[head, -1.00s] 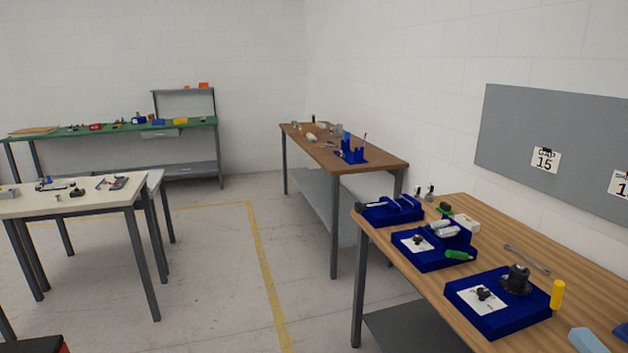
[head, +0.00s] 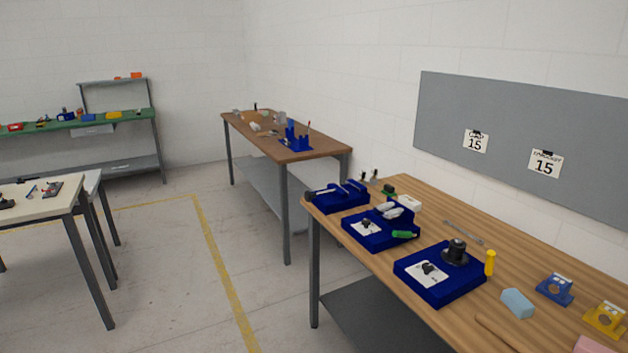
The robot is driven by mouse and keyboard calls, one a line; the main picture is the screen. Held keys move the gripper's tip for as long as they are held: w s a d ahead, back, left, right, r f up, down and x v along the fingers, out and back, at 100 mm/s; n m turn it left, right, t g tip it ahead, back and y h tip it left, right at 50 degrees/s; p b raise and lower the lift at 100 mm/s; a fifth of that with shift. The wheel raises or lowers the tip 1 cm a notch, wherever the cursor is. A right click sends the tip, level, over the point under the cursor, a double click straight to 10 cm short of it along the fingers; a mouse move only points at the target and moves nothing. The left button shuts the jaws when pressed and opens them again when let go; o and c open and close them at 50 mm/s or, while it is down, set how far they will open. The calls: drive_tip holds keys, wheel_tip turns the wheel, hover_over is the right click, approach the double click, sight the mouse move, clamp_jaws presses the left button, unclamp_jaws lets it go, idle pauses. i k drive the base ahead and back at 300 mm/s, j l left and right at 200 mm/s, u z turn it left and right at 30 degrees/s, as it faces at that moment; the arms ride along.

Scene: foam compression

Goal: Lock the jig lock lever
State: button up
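No jig lock lever can be picked out for certain at this distance. Three blue jigs stand in a row on the right wooden table (head: 390,288). The nearest blue jig (head: 437,292) carries a white card with a black knob and a larger black round part. The middle blue jig (head: 381,232) has a white card with a black knob, pale cylinders and a green piece. The far blue jig (head: 340,197) has a dark bar across it. A blue bracket (head: 555,289) and a yellow bracket (head: 605,318) stand at the right. My gripper is not in view.
A wrench (head: 463,232), yellow cylinder (head: 490,262) and light blue block (head: 517,303) lie on the right table. A brown table (head: 320,150) stands behind, a white-topped table (head: 50,205) at left. Open floor (head: 165,280) lies between. A grey board (head: 510,145) hangs on the wall.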

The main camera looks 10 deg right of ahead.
sight(491, 255)
drive_tip(key=z, duration=1.25)
